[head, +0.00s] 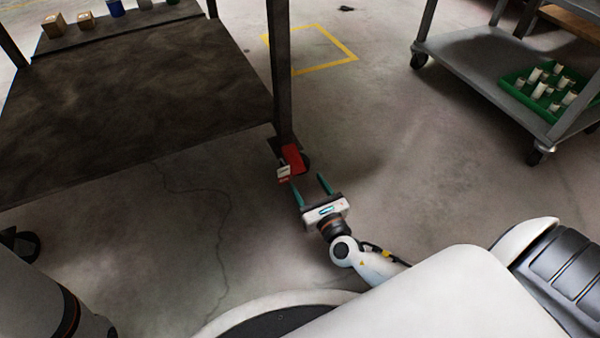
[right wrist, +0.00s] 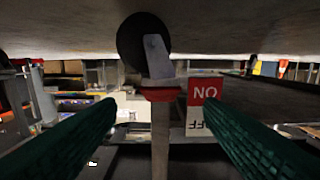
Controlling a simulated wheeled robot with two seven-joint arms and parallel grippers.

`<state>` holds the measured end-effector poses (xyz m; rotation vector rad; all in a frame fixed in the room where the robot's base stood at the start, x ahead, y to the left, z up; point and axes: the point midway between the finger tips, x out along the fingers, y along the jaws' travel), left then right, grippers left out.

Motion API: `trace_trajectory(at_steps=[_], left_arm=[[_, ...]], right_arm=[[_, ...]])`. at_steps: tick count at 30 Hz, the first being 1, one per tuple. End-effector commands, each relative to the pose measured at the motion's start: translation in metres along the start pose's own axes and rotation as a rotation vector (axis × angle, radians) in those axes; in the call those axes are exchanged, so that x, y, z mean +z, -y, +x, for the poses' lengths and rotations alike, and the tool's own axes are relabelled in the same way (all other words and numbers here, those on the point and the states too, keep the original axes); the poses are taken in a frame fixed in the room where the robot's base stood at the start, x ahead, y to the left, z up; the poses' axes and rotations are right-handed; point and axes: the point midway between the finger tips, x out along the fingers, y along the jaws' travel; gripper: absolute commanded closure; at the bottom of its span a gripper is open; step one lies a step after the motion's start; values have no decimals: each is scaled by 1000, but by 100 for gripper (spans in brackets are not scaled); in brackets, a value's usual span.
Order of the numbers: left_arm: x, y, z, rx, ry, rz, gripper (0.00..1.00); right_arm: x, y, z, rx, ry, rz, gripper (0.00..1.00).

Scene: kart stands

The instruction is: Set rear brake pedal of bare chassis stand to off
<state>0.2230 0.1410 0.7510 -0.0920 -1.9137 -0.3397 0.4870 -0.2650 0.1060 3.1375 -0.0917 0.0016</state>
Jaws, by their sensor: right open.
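The stand (head: 150,95) has a dark, bare shelf and a corner post (head: 281,80) that comes down to a red brake pedal (head: 293,156) with a small white tab beside it. In the right wrist view, which looks upside down, a caster wheel (right wrist: 143,40) sits beside a red-banded part (right wrist: 160,93). A label (right wrist: 204,100) there has a red half reading ON and a white half, partly hidden, that seems to read OFF. My right gripper (head: 308,178) is open and empty, just short of the pedal; I cannot tell whether it touches. My left gripper is not in view.
A grey cart (head: 480,75) with a green tray (head: 515,95) of white pieces stands at the right. Small boxes (head: 54,26) stand at the stand's far edge. A yellow floor outline (head: 340,48) lies beyond the post. The floor between stand and cart is clear.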

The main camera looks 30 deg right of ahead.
Motion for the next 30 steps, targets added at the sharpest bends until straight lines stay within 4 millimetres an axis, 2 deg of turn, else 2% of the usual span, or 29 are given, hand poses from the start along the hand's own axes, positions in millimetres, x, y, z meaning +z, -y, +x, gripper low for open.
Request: trace_trajectory(at_steps=[3, 9, 20, 23, 30], left_arm=[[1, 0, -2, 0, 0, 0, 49], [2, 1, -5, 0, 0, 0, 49], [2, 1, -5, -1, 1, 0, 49], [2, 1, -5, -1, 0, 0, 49], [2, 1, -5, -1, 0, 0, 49]], right_arm=[[0, 0, 24, 1, -2, 2, 38], [1, 0, 46, 0, 0, 3, 38], [0, 0, 51, -1, 2, 3, 38], [0, 0, 51, -1, 2, 3, 51], [0, 0, 51, -1, 2, 3, 91]])
